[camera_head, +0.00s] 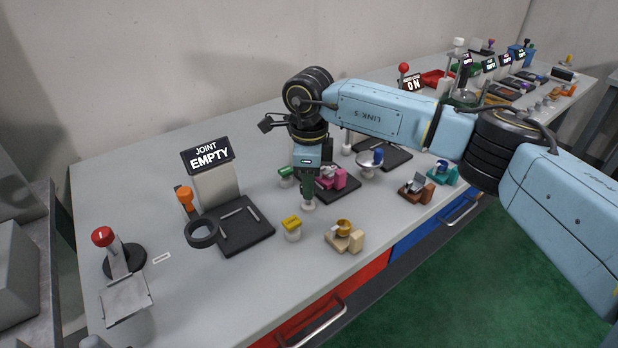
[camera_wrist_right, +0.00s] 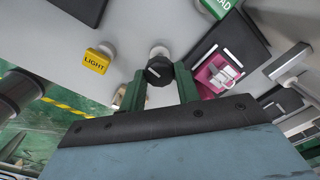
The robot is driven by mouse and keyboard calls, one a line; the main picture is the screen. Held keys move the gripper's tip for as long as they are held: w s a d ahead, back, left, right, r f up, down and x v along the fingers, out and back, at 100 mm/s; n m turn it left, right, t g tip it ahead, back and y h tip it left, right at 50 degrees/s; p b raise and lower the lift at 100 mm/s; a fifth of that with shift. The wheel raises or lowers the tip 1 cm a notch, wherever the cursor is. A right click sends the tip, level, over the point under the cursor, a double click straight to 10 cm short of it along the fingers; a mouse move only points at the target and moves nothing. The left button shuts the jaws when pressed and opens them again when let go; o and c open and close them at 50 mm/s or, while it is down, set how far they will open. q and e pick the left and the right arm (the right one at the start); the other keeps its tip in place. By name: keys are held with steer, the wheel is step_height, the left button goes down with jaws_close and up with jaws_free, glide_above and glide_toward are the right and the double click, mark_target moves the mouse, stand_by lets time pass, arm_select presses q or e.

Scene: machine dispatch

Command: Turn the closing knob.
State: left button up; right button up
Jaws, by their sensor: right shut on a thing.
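A round black knob (camera_wrist_right: 159,71) with a white pointer line shows in the right wrist view, between the two green fingers of my right gripper (camera_wrist_right: 160,84). The line runs slantwise. The gripper is shut on the knob. In the head view my right gripper (camera_head: 308,187) points straight down at the table; the fingers hide the knob there, and only its pale base (camera_head: 308,205) shows. No writing that names this knob is readable. My left gripper is in neither view.
Close by are a yellow LIGHT block (camera_head: 291,223), a green block (camera_head: 286,171) and a pink fixture (camera_head: 334,178) on a black plate. A JOINT EMPTY sign (camera_head: 208,157) stands left. A brass-cupped beige piece (camera_head: 344,236) is near the front edge.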

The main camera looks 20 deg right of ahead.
steer(key=m, duration=0.3)
steer(key=shift+m, duration=0.3)
steer(key=shift+m+p, duration=0.4)
steer(key=shift+m, duration=0.7)
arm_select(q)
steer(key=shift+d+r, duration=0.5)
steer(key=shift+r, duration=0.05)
arm_select(e)
steer(key=shift+m, duration=0.7)
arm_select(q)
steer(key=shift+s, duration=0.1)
arm_select(e)
steer(key=o, duration=1)
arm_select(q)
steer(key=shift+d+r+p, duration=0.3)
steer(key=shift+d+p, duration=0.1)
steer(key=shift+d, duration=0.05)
arm_select(e)
step_height(320, 180, up, 13)
steer(key=shift+r, duration=0.2)
